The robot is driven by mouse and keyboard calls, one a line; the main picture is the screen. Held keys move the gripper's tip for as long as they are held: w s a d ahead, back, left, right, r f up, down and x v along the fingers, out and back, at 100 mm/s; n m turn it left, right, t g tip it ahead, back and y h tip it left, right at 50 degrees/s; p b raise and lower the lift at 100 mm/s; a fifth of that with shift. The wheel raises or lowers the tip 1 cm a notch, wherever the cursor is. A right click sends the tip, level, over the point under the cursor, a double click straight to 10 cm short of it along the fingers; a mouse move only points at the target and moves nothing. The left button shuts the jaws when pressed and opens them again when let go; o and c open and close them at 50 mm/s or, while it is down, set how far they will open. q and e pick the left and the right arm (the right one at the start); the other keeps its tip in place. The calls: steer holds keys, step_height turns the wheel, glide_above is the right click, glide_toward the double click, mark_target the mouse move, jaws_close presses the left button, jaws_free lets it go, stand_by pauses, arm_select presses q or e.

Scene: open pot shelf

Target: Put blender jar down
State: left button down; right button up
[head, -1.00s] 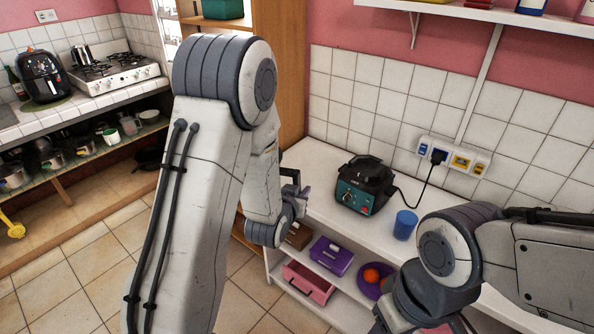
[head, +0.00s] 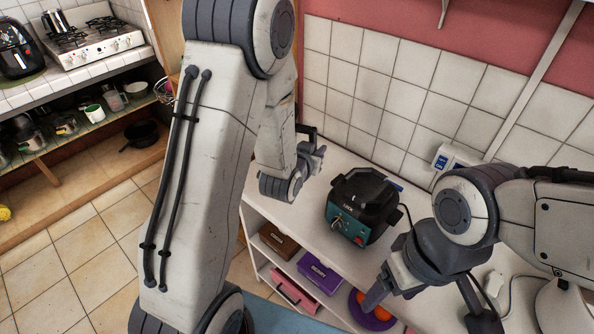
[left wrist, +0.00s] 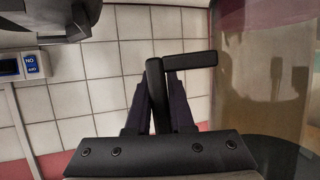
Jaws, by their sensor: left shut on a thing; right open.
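My left gripper (head: 311,158) is shut on the black L-shaped handle (left wrist: 190,62) of the blender jar, above the white counter's left part. The handle also shows in the head view (head: 306,130). The see-through jar body (left wrist: 268,85) fills the right side of the left wrist view, with a dark round part at its lower end in the picture. In the head view my left arm hides most of the jar. My right gripper (head: 428,308) is open and low at the right, in front of the counter.
A teal and black appliance (head: 362,208) stands on the white counter (head: 318,212), right of my left gripper. Brown (head: 279,240) and purple (head: 319,272) boxes and a purple bowl with an orange ball (head: 374,308) sit on the shelf below.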

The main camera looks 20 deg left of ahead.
arm_select(q)
steer(key=d+m+h+b, duration=0.1)
steer(key=d+b, duration=0.2)
steer(key=b, duration=0.1)
steer(key=d+m+h+b, duration=0.1)
steer(key=d+b, duration=0.2)
steer(key=b, duration=0.1)
steer(key=d+f+m+h+b, duration=0.1)
steer(key=d+h+b, duration=0.1)
steer(key=d+b, duration=0.1)
steer(key=shift+w+d+m+g+b, duration=0.2)
steer(key=shift+w+m+g+b, duration=0.1)
steer(key=shift+b, duration=0.25)
steer(key=shift+s+d+r+b, duration=0.15)
steer(key=shift+s+d+b, duration=0.15)
steer(key=shift+b, duration=0.15)
steer(key=w+a+f+p, duration=0.1)
steer(key=w+a+f, duration=0.5)
steer(key=a+f, duration=0.3)
steer(key=shift+w+a+f+p, duration=0.15)
steer(key=shift+w+f+p, duration=0.2)
steer(key=shift+f, duration=0.55)
steer(key=c, duration=0.8)
jaws_free()
steer(key=shift+f, duration=0.15)
steer(key=shift+s, duration=0.1)
steer(key=v, duration=1.2)
steer(key=shift+b, duration=0.4)
